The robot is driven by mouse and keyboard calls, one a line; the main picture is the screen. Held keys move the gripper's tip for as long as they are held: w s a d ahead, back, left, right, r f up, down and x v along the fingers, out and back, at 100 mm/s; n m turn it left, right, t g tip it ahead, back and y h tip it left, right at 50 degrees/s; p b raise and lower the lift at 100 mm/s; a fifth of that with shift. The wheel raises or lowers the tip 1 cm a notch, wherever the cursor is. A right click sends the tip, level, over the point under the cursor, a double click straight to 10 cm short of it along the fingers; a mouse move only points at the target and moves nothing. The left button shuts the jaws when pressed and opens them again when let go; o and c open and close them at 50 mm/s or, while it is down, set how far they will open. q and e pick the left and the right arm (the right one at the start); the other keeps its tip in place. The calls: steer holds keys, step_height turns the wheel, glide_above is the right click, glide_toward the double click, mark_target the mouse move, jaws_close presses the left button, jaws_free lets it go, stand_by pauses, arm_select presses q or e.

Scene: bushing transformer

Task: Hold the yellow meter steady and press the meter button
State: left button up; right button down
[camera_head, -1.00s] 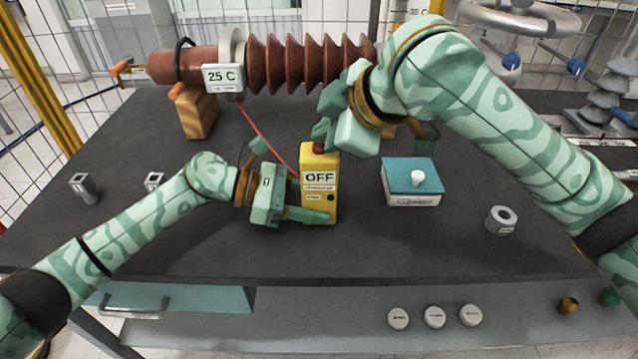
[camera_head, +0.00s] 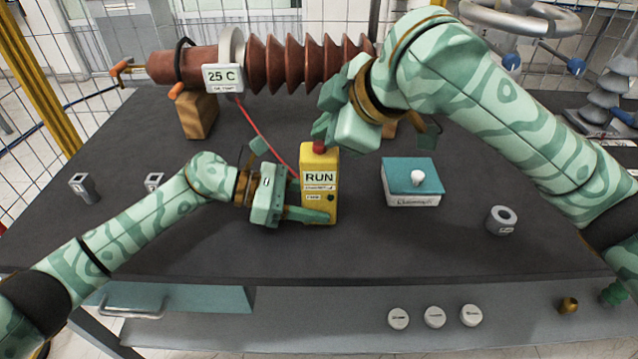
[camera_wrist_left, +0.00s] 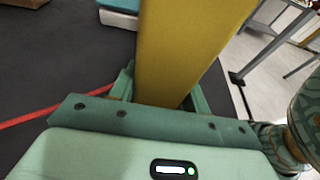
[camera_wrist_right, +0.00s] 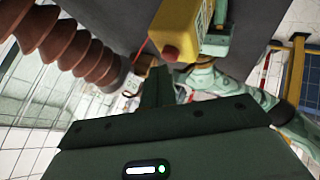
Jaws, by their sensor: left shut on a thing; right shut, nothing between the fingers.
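The yellow meter (camera_head: 320,192) stands upright on the dark table and its display reads RUN. Its red button (camera_head: 319,147) is on top. My left gripper (camera_head: 304,201) is shut on the meter, one finger across its front low down; the yellow body also fills the jaws in the left wrist view (camera_wrist_left: 180,50). My right gripper (camera_head: 322,127) is shut and empty, its tip just above and behind the button. In the right wrist view the red button (camera_wrist_right: 170,53) shows clear of the fingertips (camera_wrist_right: 158,80), with a small gap.
A ribbed brown bushing (camera_head: 300,65) with a 25 C tag (camera_head: 222,78) lies across the back on wooden blocks (camera_head: 199,116). A red cable (camera_head: 262,137) runs to the meter. A teal-lidded box (camera_head: 400,178) and a grey ring (camera_head: 501,220) stand at right. The front table is clear.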

mark_target(326, 154)
steer(key=shift+r, duration=2.8)
arm_select(q)
steer(key=o, duration=0.9)
steer(key=shift+c, duration=0.2)
